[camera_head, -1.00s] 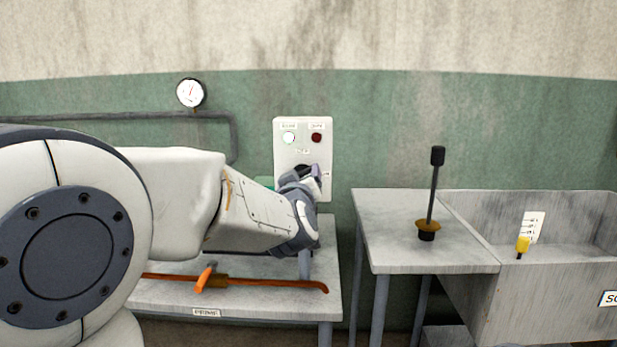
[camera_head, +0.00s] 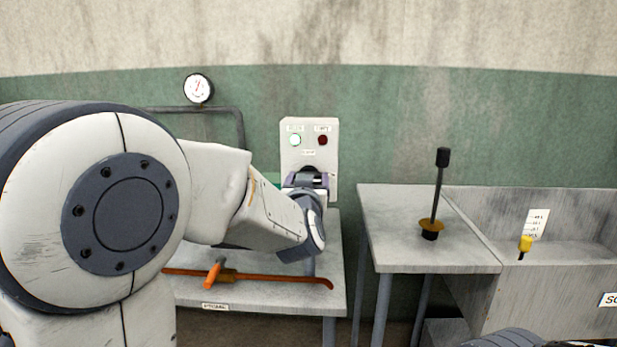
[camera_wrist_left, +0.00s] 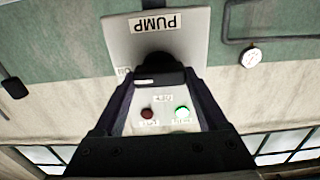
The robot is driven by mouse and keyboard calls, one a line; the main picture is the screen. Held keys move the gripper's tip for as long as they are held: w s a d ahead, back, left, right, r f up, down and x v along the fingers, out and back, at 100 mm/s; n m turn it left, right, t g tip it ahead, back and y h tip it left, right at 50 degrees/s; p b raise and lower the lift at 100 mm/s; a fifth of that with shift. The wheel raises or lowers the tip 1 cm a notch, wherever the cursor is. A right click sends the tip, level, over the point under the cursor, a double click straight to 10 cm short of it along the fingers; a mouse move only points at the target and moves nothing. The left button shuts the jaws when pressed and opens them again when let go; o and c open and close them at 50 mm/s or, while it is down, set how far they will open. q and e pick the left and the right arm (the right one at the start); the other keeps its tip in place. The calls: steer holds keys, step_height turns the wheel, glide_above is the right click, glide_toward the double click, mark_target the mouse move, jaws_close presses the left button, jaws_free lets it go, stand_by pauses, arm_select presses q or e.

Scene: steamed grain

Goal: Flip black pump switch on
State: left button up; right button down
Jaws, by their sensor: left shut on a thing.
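The white pump control box (camera_head: 292,158) is on the green wall, with a lit green-white lamp (camera_head: 295,140) and a dark red lamp (camera_head: 323,140). The black pump switch (camera_wrist_left: 158,68) is below the lamps; the left wrist view is upside down and shows it under the PUMP label (camera_wrist_left: 160,22). My left gripper (camera_head: 306,180) is at the switch. Its fingers (camera_wrist_left: 160,84) are shut on the black switch, one on either side. The head view hides most of the switch behind my gripper. My right gripper is not in view.
A table (camera_head: 270,298) below the box holds an orange-brown rod with an orange handle (camera_head: 213,275). To the right are a grey table (camera_head: 385,215) with an upright black lever (camera_head: 437,195) and a sink (camera_head: 480,285). A gauge (camera_head: 198,88) hangs at upper left.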

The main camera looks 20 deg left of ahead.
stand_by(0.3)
arm_select(q)
steer(key=o, duration=1.3)
steer(key=v, duration=1)
steer(key=shift+s+p, duration=0.25)
steer(key=shift+p, duration=0.15)
